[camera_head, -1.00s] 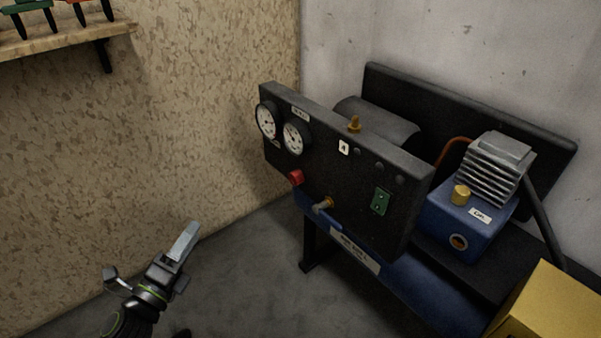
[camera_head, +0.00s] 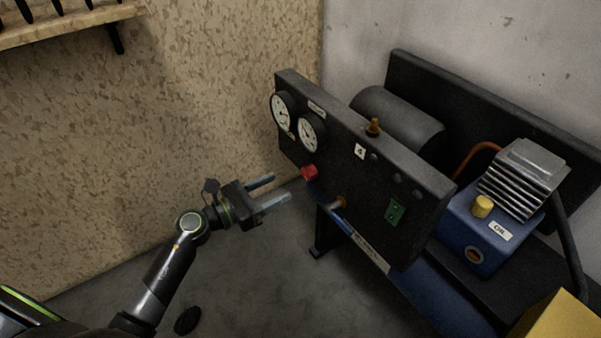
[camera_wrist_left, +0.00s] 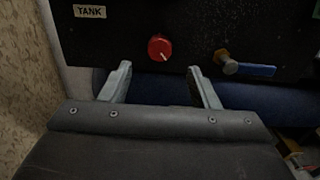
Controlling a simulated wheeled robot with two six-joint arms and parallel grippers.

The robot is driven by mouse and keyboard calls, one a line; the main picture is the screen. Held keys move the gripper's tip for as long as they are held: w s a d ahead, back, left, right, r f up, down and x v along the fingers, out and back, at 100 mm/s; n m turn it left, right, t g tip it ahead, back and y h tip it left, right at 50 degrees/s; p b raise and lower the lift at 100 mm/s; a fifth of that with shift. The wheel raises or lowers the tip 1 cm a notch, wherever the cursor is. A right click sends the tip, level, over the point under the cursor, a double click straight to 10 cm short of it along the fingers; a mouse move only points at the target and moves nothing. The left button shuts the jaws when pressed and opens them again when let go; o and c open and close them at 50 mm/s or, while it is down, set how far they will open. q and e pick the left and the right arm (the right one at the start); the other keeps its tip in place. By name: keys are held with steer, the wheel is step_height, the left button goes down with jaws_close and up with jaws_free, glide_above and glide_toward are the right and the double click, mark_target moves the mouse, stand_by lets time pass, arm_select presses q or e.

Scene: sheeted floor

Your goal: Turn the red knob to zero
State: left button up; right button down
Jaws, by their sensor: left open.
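The red knob (camera_head: 309,172) sits on the lower left of the black compressor panel (camera_head: 345,150), below two round gauges. In the left wrist view the red knob (camera_wrist_left: 160,48) is round with a pale pointer mark toward its lower right. It lies beyond and between my fingertips, not touched. My left gripper (camera_head: 283,188) is open and empty, to the left of the knob and pointing at it. The left wrist view shows both fingers of my left gripper (camera_wrist_left: 160,78) apart. My right gripper is not in view.
A brass valve (camera_head: 338,203) juts out right of the knob, and it also shows in the left wrist view (camera_wrist_left: 230,64). A green switch (camera_head: 396,212) is farther right. A yellow box (camera_head: 560,318) stands at lower right. A wooden shelf (camera_head: 70,24) hangs at upper left.

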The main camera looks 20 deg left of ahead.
mark_target(305, 174)
arm_select(q)
steer(key=x, duration=0.8)
steer(key=c, duration=1)
